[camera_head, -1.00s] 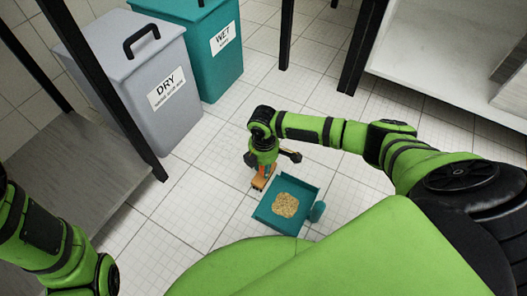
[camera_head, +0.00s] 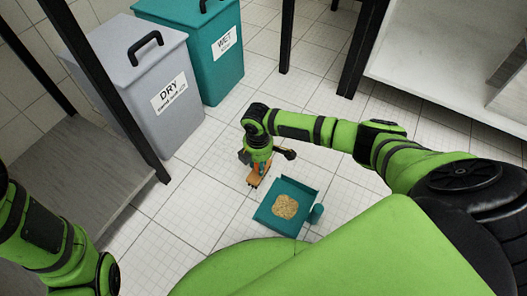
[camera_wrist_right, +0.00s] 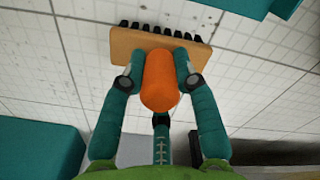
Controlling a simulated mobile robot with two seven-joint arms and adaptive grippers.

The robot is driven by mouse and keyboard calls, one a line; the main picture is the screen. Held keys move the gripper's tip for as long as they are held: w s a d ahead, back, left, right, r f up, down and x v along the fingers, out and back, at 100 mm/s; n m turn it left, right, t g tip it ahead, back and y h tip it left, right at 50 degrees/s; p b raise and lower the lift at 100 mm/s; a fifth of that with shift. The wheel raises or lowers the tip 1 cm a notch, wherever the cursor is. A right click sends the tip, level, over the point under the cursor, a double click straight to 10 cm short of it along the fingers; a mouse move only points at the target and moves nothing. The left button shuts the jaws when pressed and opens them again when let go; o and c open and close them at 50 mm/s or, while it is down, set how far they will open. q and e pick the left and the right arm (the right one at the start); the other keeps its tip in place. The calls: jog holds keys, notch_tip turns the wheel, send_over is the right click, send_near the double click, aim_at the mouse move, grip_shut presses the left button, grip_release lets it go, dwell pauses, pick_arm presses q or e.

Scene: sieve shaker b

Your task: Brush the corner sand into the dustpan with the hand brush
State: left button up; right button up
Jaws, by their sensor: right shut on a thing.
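The teal dustpan (camera_head: 264,220) lies on the tiled floor with a flat tan patch of sand (camera_head: 285,206) in it. The hand brush (camera_head: 254,183) is just left of the dustpan's upper left side. In the right wrist view its wooden block (camera_wrist_right: 130,45) has dark bristles along the top edge, and its orange handle (camera_wrist_right: 160,82) sits between my fingers. My right gripper (camera_head: 257,169) is shut on that handle, with the brush low near the floor; contact cannot be told. I cannot make out loose sand on the floor. My left gripper is outside the view.
The grey DRY bin (camera_head: 145,90) and teal WET bin (camera_head: 215,50) stand at upper left. A grey shelf (camera_head: 80,180) with dark posts is at left, and a white shelf unit (camera_head: 440,60) at upper right. The floor between the bins and dustpan is clear.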

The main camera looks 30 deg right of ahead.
jog(key=shift+f, duration=0.1)
jog(key=shift+f+b, duration=0.55)
jog(key=shift+f, duration=0.5)
jog(key=shift+s+d+r+p, duration=0.15)
jog(key=shift+s+d+p, duration=0.15)
jog(key=shift+p, duration=0.5)
jog(key=shift+s, duration=0.1)
